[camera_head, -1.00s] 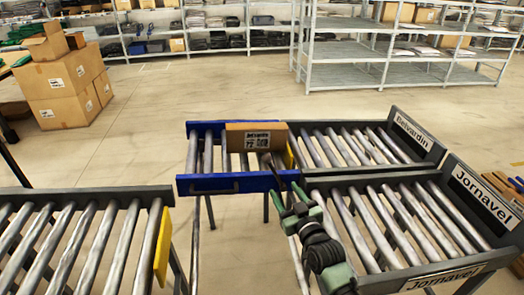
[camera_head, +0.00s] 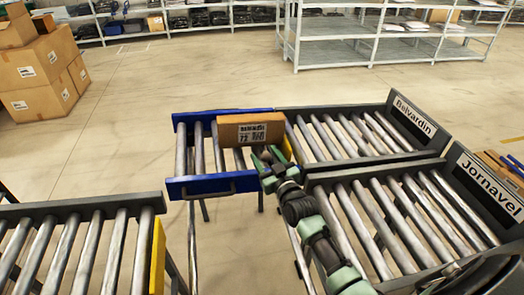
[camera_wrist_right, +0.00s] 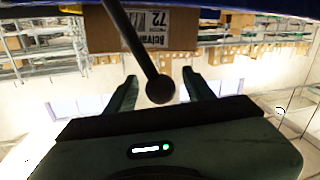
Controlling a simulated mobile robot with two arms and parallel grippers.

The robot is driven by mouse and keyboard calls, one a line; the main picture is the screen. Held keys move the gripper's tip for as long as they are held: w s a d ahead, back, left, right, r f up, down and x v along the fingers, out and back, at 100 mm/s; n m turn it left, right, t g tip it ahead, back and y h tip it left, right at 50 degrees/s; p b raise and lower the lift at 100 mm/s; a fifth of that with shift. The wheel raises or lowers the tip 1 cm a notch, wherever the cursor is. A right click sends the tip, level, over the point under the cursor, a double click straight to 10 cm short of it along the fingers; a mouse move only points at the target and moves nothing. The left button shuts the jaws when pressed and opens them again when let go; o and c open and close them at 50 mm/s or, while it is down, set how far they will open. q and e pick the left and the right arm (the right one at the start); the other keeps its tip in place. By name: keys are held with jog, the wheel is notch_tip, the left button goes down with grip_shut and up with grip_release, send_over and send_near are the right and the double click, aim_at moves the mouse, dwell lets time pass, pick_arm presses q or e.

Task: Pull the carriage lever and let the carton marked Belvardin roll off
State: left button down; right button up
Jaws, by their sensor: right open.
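A brown carton (camera_head: 250,130) with a white label lies on the rollers of the blue carriage (camera_head: 212,187); its label is only partly legible. The carriage lines up with the lane signed Belvardin (camera_head: 413,116). A yellow stop (camera_head: 287,149) stands between carton and lane. My right gripper (camera_head: 265,159) is at the carriage's near right corner, just in front of the carton. In the right wrist view the carriage lever (camera_wrist_right: 160,88), a dark rod with a ball end, hangs between its open fingers, with gaps visible on both sides. My left gripper is out of view.
The lane signed Jornavel (camera_head: 492,187) lies on the near side of the Belvardin lane. A feed conveyor (camera_head: 70,207) with a yellow end stop (camera_head: 158,258) is at lower left, apart from the carriage. Stacked cartons (camera_head: 38,92) and shelving stand behind; open floor lies between.

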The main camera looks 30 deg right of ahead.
jog(key=shift+w, duration=1.3)
jog(key=c, duration=1)
grip_shut()
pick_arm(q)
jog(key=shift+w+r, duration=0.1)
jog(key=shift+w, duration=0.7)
